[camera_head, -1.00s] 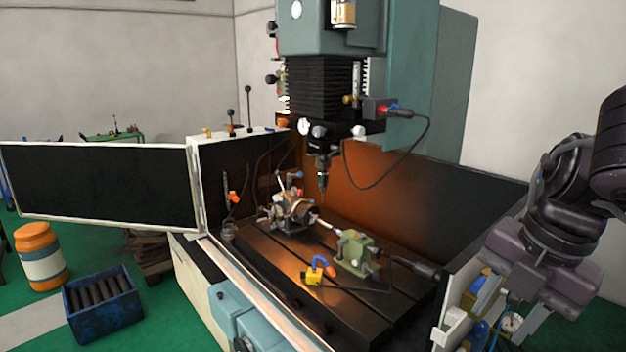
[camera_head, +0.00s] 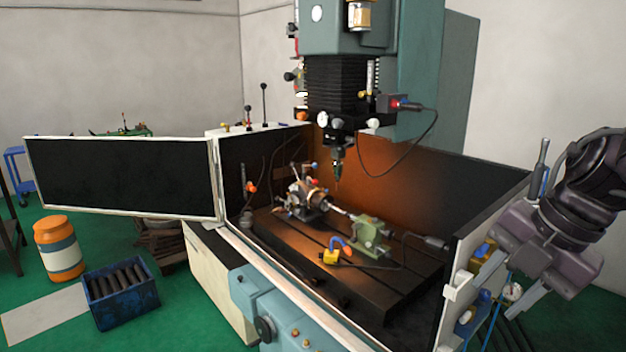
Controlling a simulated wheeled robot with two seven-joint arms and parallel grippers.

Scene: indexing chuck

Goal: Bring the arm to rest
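My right arm comes in from the right edge, and its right gripper (camera_head: 508,280) hangs at the right end of the milling machine's enclosure, pointing down and left. Its two grey fingers are apart and nothing shows between them. The indexing chuck (camera_head: 308,197) sits on the dark slotted machine table (camera_head: 290,240), left of the green tailstock (camera_head: 370,235). The gripper is well to the right of the chuck and outside the enclosure. My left gripper is not in view.
The enclosure's right wall (camera_head: 490,215) stands close to my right gripper. Small items and a gauge (camera_head: 512,292) are just below the fingers. The spindle (camera_head: 338,165) hangs above the table. An open door (camera_head: 120,180), an orange drum (camera_head: 58,248) and a blue crate (camera_head: 122,297) are at left.

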